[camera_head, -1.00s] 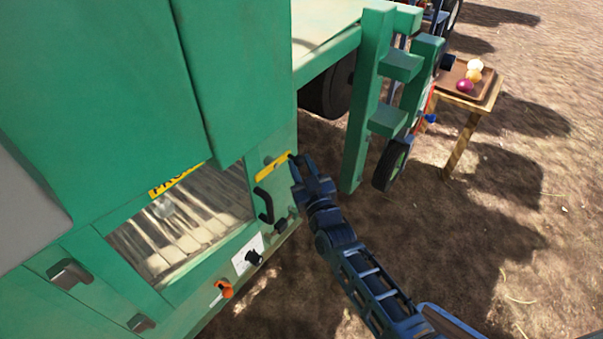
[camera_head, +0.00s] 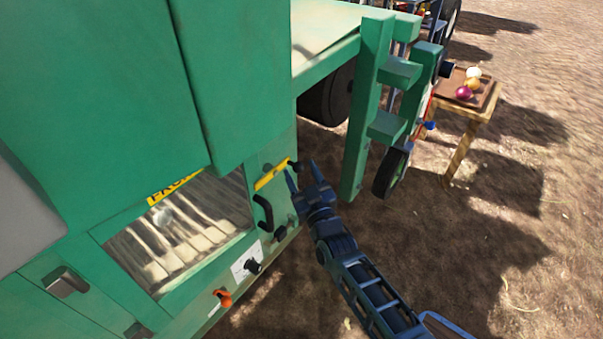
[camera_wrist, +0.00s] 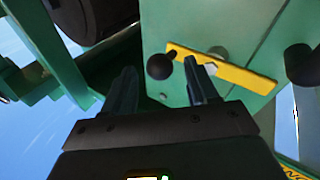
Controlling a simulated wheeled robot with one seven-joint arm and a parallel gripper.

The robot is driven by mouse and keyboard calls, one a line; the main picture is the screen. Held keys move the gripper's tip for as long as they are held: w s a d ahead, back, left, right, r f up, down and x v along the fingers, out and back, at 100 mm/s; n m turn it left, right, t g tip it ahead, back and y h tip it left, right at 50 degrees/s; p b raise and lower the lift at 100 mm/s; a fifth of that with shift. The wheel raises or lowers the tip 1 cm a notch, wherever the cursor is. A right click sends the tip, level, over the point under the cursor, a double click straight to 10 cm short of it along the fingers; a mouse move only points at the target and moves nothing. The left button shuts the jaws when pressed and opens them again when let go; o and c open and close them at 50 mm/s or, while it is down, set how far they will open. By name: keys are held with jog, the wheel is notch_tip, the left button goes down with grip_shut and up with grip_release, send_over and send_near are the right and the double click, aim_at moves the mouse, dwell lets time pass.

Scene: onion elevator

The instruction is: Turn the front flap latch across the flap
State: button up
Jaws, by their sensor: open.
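The yellow latch bar (camera_head: 270,178) lies slantwise on the green panel right of the machine's front opening. A black ball knob (camera_head: 295,165) sits at its upper right end. In the wrist view the latch bar (camera_wrist: 245,78) crosses the green plate, with its knob (camera_wrist: 159,66) at the left end. My gripper (camera_head: 303,174) is open just right of the knob. In the wrist view my gripper (camera_wrist: 161,88) has its fingers apart and empty. The knob shows beyond and between them; the right fingertip overlaps the bar. Contact cannot be told.
A black handle (camera_head: 264,211) and dark knobs (camera_head: 280,233) stick out below the latch. An orange knob (camera_head: 222,297) is lower left. A green post (camera_head: 364,120) and wheel (camera_head: 392,170) stand right of my gripper. Open dirt lies at the lower right.

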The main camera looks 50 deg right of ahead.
jog(key=p+v, duration=0.1)
jog(key=v, duration=0.6)
jog(key=shift+s+p, duration=0.2)
jog(key=shift+p, duration=0.1)
jog(key=shift+a, duration=0.1)
